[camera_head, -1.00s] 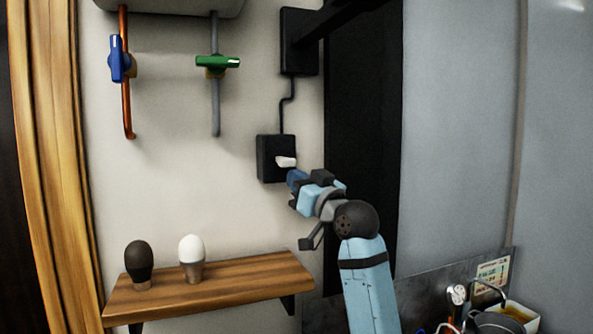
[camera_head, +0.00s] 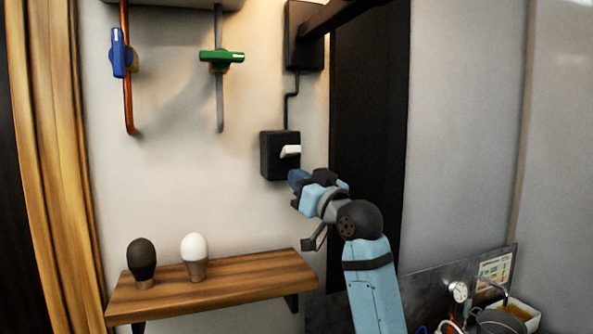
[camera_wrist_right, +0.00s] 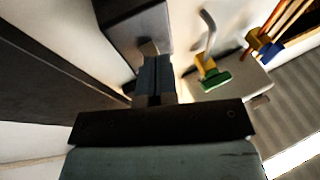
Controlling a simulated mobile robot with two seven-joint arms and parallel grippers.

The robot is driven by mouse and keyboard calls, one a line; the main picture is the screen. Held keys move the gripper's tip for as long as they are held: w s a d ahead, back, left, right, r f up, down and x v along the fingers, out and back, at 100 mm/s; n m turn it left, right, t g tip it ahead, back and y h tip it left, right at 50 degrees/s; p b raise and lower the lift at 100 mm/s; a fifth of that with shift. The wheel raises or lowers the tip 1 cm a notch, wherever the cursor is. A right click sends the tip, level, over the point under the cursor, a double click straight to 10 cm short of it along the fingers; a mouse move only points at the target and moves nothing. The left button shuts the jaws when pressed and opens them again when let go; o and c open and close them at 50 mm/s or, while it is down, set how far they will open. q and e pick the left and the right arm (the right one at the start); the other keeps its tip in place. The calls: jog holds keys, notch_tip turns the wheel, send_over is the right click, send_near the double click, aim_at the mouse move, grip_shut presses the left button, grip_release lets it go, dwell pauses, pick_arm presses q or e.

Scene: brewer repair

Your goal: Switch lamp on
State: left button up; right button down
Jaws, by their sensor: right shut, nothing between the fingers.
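The lamp's switch box (camera_head: 272,158) is black and fixed to the wall, with a white lever (camera_head: 290,151) on its front. The lever points right and tilts slightly up. A black cable (camera_head: 289,100) runs from the box up to the lamp's wall mount (camera_head: 303,38) and dark arm; the lamp head is out of view. The wall is warmly lit. My right gripper (camera_head: 296,178) is shut and empty, just below the lever and apart from it. In the right wrist view its fingers (camera_wrist_right: 156,75) point at the switch box (camera_wrist_right: 138,25). My left gripper is not in view.
A wooden shelf (camera_head: 225,285) below holds a black bulb (camera_head: 141,258) and a white bulb (camera_head: 193,252). A blue valve (camera_head: 118,52) and a green valve (camera_head: 221,56) sit on pipes at left. A dark panel (camera_head: 365,120) stands right of the switch.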

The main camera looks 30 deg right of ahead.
jog(key=s+a+p, duration=0.1)
jog(key=s+a, duration=0.1)
jog(key=s, duration=0.5)
jog(key=shift+s+f+p, duration=0.3)
jog(key=shift+s+f, duration=0.05)
jog(key=shift+f, duration=0.05)
dwell(0.6)
